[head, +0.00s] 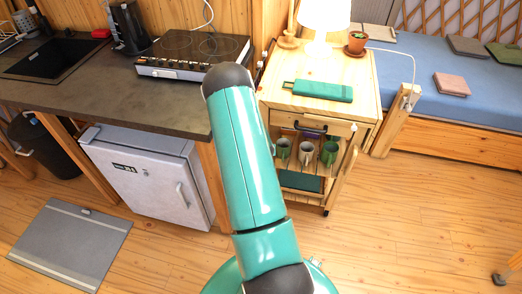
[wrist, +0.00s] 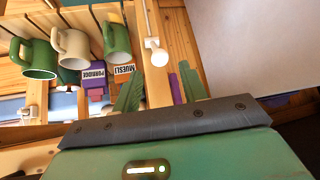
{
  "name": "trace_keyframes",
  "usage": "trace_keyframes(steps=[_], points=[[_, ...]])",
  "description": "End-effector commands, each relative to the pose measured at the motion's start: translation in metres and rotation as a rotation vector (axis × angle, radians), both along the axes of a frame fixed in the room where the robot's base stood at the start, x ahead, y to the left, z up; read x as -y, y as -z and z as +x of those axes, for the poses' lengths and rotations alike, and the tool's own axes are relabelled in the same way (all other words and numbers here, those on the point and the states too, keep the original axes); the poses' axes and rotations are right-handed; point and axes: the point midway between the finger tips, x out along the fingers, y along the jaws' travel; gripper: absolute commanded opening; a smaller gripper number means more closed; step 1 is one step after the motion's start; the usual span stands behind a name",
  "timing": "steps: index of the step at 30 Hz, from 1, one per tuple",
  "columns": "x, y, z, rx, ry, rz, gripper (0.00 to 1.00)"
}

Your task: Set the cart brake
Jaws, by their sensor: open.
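The wooden cart (head: 362,108) stands in the middle of the head view, right of the counter. In the wrist view a pale lever with a round white end (wrist: 156,52) runs down along a wooden post; it may be the brake, but I cannot be sure. In the head view my teal arm hides the gripper and the cart's left side.
Several mugs (wrist: 75,45) hang in the cart near boxes labelled porridge (wrist: 93,76) and muesli (wrist: 122,72). A small fridge (head: 150,180) is left; floor (head: 420,205) is clear right.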

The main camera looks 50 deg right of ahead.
Motion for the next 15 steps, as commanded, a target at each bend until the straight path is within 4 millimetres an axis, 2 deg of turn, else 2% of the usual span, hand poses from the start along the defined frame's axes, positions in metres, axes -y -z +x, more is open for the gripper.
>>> trace_keyframes(steps=[3,9,15], points=[[-0.012,-0.02,-0.01,0.002,0.0,-0.001,0.43],[-0.029,-0.047,-0.025,0.002,0.0,-0.001,0.43],[-0.037,-0.058,-0.033,0.001,0.0,-0.001,0.43]])
